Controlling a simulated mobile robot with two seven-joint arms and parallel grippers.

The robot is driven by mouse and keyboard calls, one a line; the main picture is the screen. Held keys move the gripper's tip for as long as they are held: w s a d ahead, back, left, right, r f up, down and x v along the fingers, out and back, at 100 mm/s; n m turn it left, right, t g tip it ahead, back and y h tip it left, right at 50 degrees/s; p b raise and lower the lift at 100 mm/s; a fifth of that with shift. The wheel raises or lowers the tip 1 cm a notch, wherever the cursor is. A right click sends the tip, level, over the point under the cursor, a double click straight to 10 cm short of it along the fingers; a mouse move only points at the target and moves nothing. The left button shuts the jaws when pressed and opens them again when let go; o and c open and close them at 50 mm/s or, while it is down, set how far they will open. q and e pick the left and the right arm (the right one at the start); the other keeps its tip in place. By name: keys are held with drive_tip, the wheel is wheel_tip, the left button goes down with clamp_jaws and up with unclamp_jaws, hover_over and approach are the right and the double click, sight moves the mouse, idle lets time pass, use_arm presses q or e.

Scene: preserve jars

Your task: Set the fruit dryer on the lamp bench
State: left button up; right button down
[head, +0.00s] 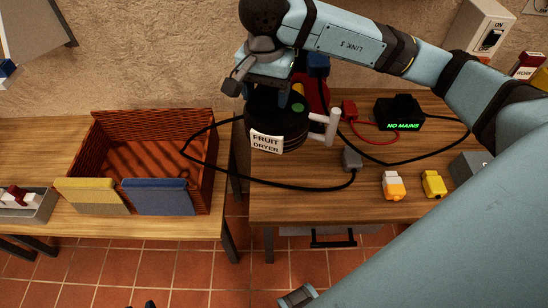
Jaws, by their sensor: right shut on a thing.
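The fruit dryer (292,130) is a black round drum with a white "FRUIT DRYER" label and a pale spout-like part on its right. It is upright at the back left of the right-hand wooden bench (300,208); I cannot tell whether it touches the top. My right gripper (270,92) is shut on its upper part from above. Its black cable loops left over the basket and back to a grey plug (352,159) on the right bench. Which bench is the lamp bench is not marked. My left gripper is not recognisable in view.
A wicker basket (195,140) with yellow and blue cloth-like panels sits on the left bench (75,225). A black "NO MAINS" unit (400,112), white-orange plug (393,185) and yellow plug (433,184) sit on the right bench. A gap separates the benches. A wall switch (491,40) is at upper right.

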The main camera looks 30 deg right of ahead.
drive_tip(key=shift+w+d+r, duration=0.1)
drive_tip(key=shift+r, duration=0.2)
drive_tip(key=shift+f+m, duration=0.2)
drive_tip(key=shift+m, duration=0.1)
drive_tip(key=f, duration=0.5)
drive_tip(key=shift+s+f, duration=0.2)
drive_tip(key=shift+s, duration=0.05)
use_arm(q)
drive_tip(key=shift+s+f+p, duration=0.1)
drive_tip(key=shift+p, duration=0.2)
use_arm(e)
wheel_tip(320, 180, down, 13)
drive_tip(key=shift+w+f, duration=0.15)
drive_tip(key=shift+f, duration=0.05)
drive_tip(key=shift+f, duration=0.15)
drive_tip(key=shift+c, duration=0.9)
unclamp_jaws()
use_arm(q)
drive_tip(key=shift+f, duration=0.2)
